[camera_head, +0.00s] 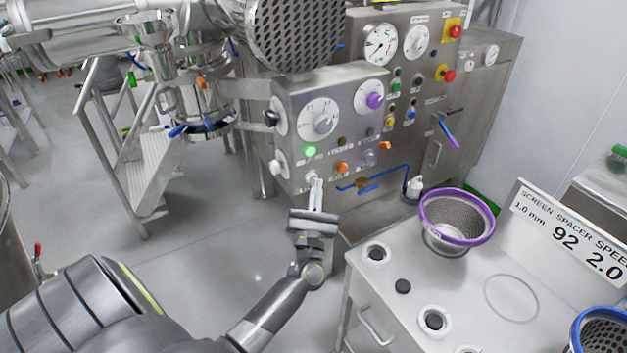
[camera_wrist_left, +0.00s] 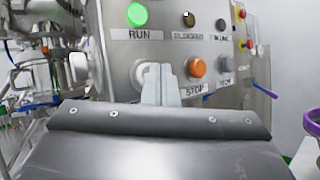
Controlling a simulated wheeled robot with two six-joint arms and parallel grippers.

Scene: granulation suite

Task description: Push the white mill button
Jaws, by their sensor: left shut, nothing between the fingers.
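The white mill button (camera_head: 310,176) is at the lower left of the steel control panel (camera_head: 290,96) in the head view. In the left wrist view the white button (camera_wrist_left: 141,72) shows partly behind my fingers, left of the orange STOP button (camera_wrist_left: 197,67). My left gripper (camera_head: 316,182) is shut and empty, with its fingertips right at the white button. It also shows in the left wrist view (camera_wrist_left: 160,80). I cannot tell whether the tips touch or press the button. My right gripper is not in view.
A green RUN light (camera_head: 310,151) glows above the white button. Dials, a purple knob (camera_head: 375,100) and several other buttons crowd the panel. A white table (camera_head: 395,270) with a purple-rimmed screen (camera_head: 457,218) stands to the right. Floor left of my arm is clear.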

